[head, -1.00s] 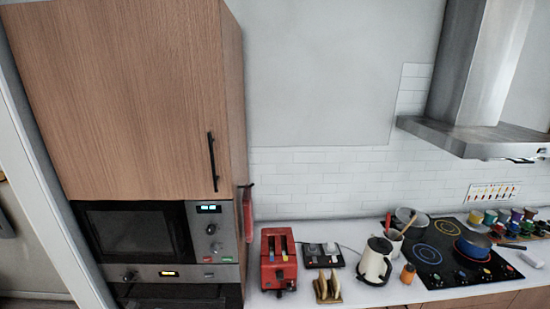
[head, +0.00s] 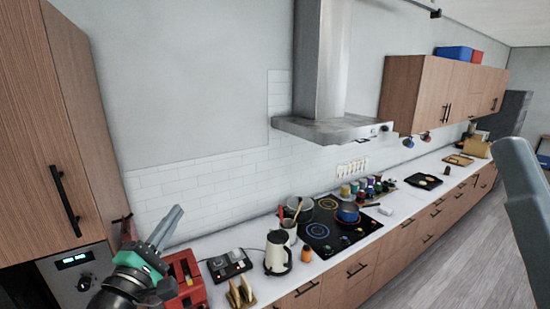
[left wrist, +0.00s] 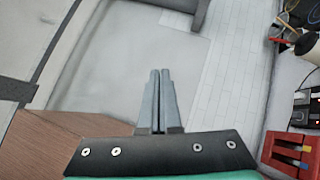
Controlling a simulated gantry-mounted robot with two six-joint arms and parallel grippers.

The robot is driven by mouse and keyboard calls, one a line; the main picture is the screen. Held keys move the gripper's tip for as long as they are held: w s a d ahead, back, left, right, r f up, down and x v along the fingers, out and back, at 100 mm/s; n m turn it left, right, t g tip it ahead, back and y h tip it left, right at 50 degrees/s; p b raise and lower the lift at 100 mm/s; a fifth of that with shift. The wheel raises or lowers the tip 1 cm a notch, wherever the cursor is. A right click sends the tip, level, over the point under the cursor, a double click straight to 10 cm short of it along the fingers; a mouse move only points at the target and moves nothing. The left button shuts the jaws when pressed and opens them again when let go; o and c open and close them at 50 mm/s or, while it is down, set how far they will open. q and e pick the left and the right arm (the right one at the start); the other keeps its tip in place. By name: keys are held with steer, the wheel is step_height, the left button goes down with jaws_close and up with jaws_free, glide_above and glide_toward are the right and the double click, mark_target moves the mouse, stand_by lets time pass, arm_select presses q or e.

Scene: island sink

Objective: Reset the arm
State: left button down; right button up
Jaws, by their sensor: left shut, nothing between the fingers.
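A grey part at the right edge of the head view looks like part of my right arm; no right gripper fingers can be made out.
The counter holds a kettle (head: 278,252), a hob (head: 332,235) with a blue pan (head: 348,212), and a toast rack (head: 240,294). A range hood (head: 330,128) hangs above. A tall wooden cabinet (head: 50,130) stands at left. The floor (head: 455,250) at right is clear.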

arm_select(q)
steer(key=s+d+r+m+t+h, duration=0.1)
steer(key=s+d+r+m, duration=0.3)
steer(key=r, duration=0.2)
steer(key=s+d+r+m+t+h, duration=0.1)
steer(key=s+d+r+m+h, duration=0.1)
steer(key=s+d+r+m, duration=0.3)
steer(key=s+a+r+m+t+y, duration=0.2)
steer(key=s+r+m, duration=0.3)
steer(key=s+m, duration=0.1)
steer(key=s+a+r+m+t+y, duration=0.2)
steer(key=s+r+m, duration=0.3)
steer(key=s, duration=0.4)
steer(key=shift+s+r+m+t, duration=0.2)
steer(key=shift+r+m+t, duration=0.1)
steer(key=shift+m, duration=0.1)
